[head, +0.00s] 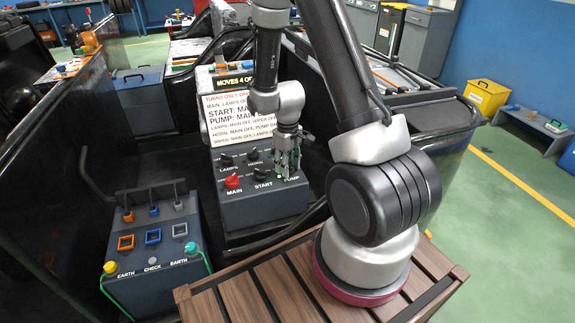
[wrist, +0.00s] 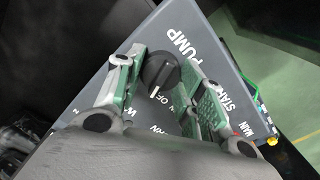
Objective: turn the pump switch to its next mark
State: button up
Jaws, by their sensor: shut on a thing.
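The pump switch (wrist: 160,70) is a round black knob on the grey control box (head: 262,207), by the word PUMP. In the wrist view it sits between my two green-padded fingers, and its white pointer line is toward OFF. My gripper (head: 288,167) is shut on the knob from above; it also shows in the wrist view (wrist: 162,85). In the head view the fingers largely hide the knob. The box also carries a red MAIN switch (head: 233,182), a black START switch (head: 262,173), and LAMPS (head: 226,160) and HORN (head: 252,155) switches.
A white instruction board (head: 235,120) stands behind the control box. A second box (head: 155,270) with levers, coloured sockets and a green cable is at the lower left. A brown slatted deck (head: 245,296) lies in front. Dark vehicle walls enclose the left side.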

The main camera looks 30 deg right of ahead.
jog(key=m, duration=1.2)
jog(key=shift+d+m, duration=0.15)
jog(key=shift+m, duration=0.25)
dwell(0.3)
jog(key=o, duration=1)
notch_tip(320, 180, up, 12)
